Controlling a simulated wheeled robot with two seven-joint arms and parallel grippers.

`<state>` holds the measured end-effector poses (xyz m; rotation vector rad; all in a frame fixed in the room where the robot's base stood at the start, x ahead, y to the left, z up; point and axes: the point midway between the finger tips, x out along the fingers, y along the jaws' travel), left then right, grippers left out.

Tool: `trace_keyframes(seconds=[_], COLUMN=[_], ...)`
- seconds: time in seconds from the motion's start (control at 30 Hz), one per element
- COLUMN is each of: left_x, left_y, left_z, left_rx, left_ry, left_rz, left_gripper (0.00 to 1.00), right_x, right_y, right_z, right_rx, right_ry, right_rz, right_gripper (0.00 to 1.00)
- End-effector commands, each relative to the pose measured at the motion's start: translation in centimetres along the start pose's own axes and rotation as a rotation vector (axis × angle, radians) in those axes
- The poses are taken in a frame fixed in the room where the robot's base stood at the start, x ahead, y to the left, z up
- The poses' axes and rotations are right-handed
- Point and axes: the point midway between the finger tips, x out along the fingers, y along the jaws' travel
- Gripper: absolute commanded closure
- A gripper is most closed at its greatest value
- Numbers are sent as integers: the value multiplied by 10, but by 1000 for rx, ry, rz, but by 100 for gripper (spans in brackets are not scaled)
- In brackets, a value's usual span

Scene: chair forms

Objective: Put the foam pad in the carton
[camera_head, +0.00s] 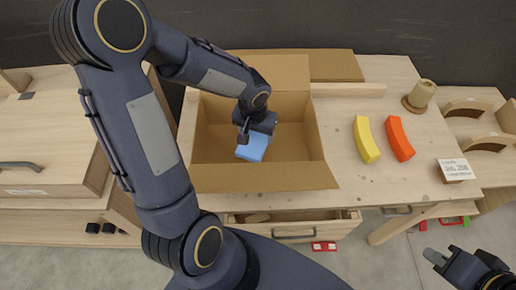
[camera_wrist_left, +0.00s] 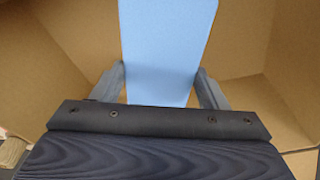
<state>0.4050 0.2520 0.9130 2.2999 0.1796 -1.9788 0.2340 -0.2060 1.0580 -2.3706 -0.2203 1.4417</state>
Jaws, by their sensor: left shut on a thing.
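The foam pad is a light blue block (camera_head: 252,147) inside the open carton (camera_head: 270,178) in the head view. My left gripper (camera_head: 244,136) reaches down into the carton and is shut on the pad. In the left wrist view the pad (camera_wrist_left: 160,50) stands between the two grey fingers (camera_wrist_left: 160,88), with the carton's brown walls (camera_wrist_left: 255,40) around it. I cannot tell whether the pad touches the carton floor. My right gripper (camera_head: 436,257) is at the lower right, away from the workbench; its fingers are only partly clear.
The carton stands on a wooden workbench (camera_head: 400,185) with its flaps folded out. A yellow curved piece (camera_head: 366,140) and an orange one (camera_head: 399,138) lie to its right. A label stand (camera_head: 455,169) is near the right edge. A drawer (camera_head: 290,228) below is open.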

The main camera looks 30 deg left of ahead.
Motion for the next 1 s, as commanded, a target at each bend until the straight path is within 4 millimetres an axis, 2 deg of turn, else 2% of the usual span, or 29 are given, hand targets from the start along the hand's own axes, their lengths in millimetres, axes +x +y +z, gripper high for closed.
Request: trace_keyframes(seconds=[0.1, 0.27, 0.5, 0.93, 0.97, 1.0], left_x=[22, 36, 67, 74, 72, 71], left_y=[0, 0, 0, 0, 0, 0], left_z=[4, 5, 10, 11, 10, 10], left_rx=[0, 0, 0, -1, -1, -1], left_ry=[-4, -1, -2, 1, 1, 1], left_rz=[0, -1, 0, -1, -1, -1], left_gripper=[54, 54, 54, 54, 29, 24], right_x=[1, 2, 5, 10, 8, 8], right_y=[0, 1, 2, 4, 4, 4], right_z=[0, 1, 3, 5, 4, 4], right_rx=[0, 0, 0, 0, 0, 0], right_ry=[0, 0, 0, 0, 0, 0], right_rz=[0, 0, 0, 0, 0, 0], right_gripper=[100, 100, 100, 100, 100, 100])
